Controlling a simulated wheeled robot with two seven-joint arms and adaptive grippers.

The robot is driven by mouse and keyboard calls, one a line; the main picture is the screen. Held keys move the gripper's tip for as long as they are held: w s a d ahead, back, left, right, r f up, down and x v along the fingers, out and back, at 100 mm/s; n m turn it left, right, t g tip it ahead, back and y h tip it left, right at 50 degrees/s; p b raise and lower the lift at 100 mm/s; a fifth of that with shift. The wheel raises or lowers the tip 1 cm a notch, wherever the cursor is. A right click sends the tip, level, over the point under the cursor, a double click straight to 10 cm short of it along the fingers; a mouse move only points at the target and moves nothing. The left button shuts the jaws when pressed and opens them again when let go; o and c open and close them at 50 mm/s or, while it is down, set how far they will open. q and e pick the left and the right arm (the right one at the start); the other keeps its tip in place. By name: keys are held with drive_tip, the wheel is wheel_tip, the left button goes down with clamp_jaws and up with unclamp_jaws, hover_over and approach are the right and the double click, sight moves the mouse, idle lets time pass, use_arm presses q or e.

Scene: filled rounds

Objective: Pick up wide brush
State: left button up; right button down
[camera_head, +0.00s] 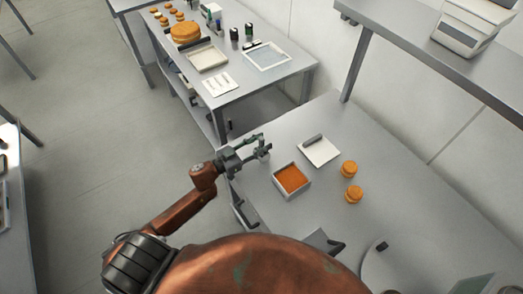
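I cannot make out a wide brush for sure. A dark grey bar (313,139) lies along the upper left edge of a pale square board (322,153) on the near table; it is too small to tell whether it is a brush. My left gripper (264,146) is over the far left edge of the near table, left of the board and apart from it. Its fingers are spread, with nothing seen between them.
A metal tray of orange filling (291,178) sits on the near table (400,200), below the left gripper's right side. Two orange rounds (349,168) (354,194) stand right of it. The far table holds a large round cake (186,32) and a pale tray (208,58).

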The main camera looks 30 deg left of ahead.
use_arm(q)
drive_tip(key=shift+w, duration=0.1)
use_arm(e)
drive_tip(key=shift+w+a+r, duration=0.1)
drive_tip(key=shift+w, duration=0.95)
use_arm(q)
drive_tip(key=shift+d, duration=0.1)
drive_tip(key=shift+c, duration=0.9)
use_arm(e)
drive_tip(key=shift+s+a, duration=0.15)
drive_tip(key=shift+s, duration=0.05)
use_arm(q)
drive_tip(key=c, duration=0.8)
clamp_jaws()
use_arm(e)
drive_tip(key=shift+s, duration=0.55)
